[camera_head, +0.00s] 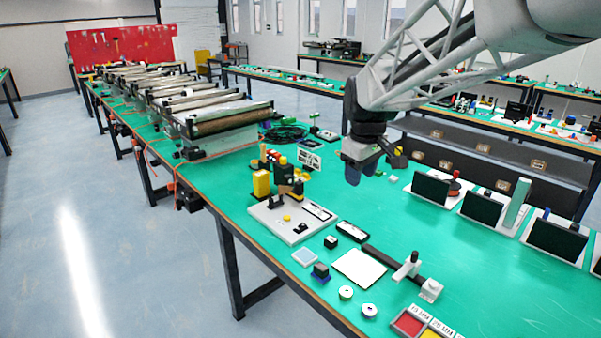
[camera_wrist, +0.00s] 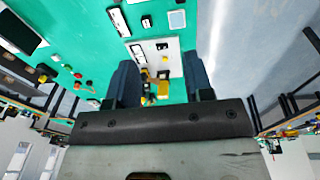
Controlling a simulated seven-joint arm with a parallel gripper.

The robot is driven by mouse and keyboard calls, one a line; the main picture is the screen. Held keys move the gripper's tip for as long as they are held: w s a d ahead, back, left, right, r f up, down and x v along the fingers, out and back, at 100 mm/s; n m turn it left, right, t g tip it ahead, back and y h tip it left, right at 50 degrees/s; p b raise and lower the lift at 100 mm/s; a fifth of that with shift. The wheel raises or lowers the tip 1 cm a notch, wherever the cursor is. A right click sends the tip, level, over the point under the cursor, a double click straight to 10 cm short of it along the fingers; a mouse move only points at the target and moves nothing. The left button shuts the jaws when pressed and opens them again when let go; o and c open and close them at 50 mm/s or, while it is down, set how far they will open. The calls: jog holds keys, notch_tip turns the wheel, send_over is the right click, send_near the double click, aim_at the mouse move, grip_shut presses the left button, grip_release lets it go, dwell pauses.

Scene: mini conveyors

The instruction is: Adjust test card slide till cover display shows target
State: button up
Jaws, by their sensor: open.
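My gripper (camera_head: 365,168) hangs above the green bench, apart from everything on it. In the wrist view its two dark blue fingers (camera_wrist: 160,78) are spread with nothing held between them. A black rail (camera_head: 380,256) with a white upright slider (camera_head: 408,268) lies near the front of the bench, beside a white square card (camera_head: 358,268); this looks like the test card slide. A small black-faced display with a white edge (camera_head: 352,231) lies behind the card; I cannot tell if it is the cover display. Its reading is too small to make out.
A white base plate (camera_head: 290,222) with yellow and black parts stands left of my gripper. Small round pieces (camera_head: 346,292) and red and yellow trays (camera_head: 408,321) lie at the front. Conveyors (camera_head: 220,122) line the back left. Dark tablets (camera_head: 430,188) stand at right.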

jog(key=w+a+f+n, duration=0.1)
jog(key=w+a+n, duration=0.15)
jog(key=w, duration=0.35)
jog(key=w+a+f+n, duration=0.1)
jog(key=w+a+f, duration=0.15)
jog(key=w, duration=0.35)
jog(key=n+g, duration=0.2)
jog(key=n, duration=0.8)
send_over(271, 199)
jog(key=f, duration=2.2)
jog(key=shift+s+d+f, duration=0.15)
jog(key=shift+d, duration=0.1)
jog(key=shift+w+a+f, duration=0.2)
jog(key=shift+a+f, duration=0.1)
jog(key=shift+f, duration=0.1)
jog(key=shift+f, duration=0.1)
jog(key=shift+f, duration=3.8)
grip_shut()
